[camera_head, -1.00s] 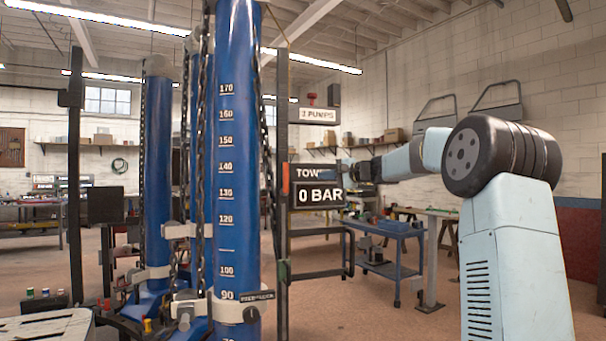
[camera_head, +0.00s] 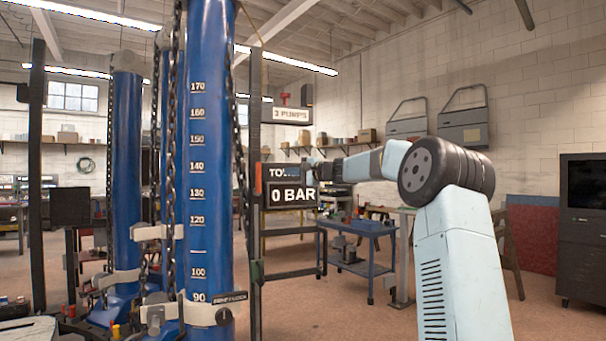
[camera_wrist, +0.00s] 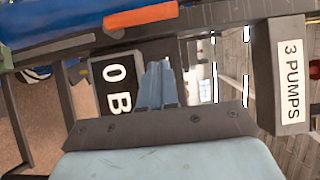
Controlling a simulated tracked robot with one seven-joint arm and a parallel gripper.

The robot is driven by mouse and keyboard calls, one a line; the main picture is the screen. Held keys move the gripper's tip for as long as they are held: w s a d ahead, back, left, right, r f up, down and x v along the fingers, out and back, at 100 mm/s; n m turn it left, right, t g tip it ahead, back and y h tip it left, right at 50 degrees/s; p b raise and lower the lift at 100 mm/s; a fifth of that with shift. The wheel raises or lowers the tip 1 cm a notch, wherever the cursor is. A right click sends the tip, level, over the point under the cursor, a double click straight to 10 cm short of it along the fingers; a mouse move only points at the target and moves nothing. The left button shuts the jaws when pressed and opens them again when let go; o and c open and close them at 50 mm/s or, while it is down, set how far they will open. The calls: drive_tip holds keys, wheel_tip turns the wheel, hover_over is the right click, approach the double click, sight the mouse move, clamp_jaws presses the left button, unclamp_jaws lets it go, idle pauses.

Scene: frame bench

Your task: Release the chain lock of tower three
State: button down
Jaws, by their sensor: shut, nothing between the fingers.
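A large blue tower (camera_head: 207,150) with a white scale stands left of centre in the head view. Dark chains (camera_head: 168,150) hang beside it. Low on it, a pale collar carries a dark knob (camera_head: 223,316) under a small plate (camera_head: 229,297) that seems to read free/lock. A sign (camera_head: 291,195) reads "0 BAR"; its upper line starts "TOW", the rest covered, so I cannot tell the tower number. My gripper (camera_head: 313,168) is beside this sign, right of the tower and well above the knob. In the wrist view my gripper (camera_wrist: 160,70) is shut and empty, in front of the sign.
A dark post with an orange-red strip (camera_head: 257,180) stands between tower and sign. A "3 PUMPS" sign (camera_head: 291,114) is above. More blue towers (camera_head: 125,170) stand at left. A blue cart (camera_head: 358,228) is behind my arm; a black cabinet (camera_head: 583,225) is at right.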

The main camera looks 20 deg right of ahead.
sight(257, 177)
drive_tip(key=w+a, duration=0.4)
drive_tip(key=a, duration=0.3)
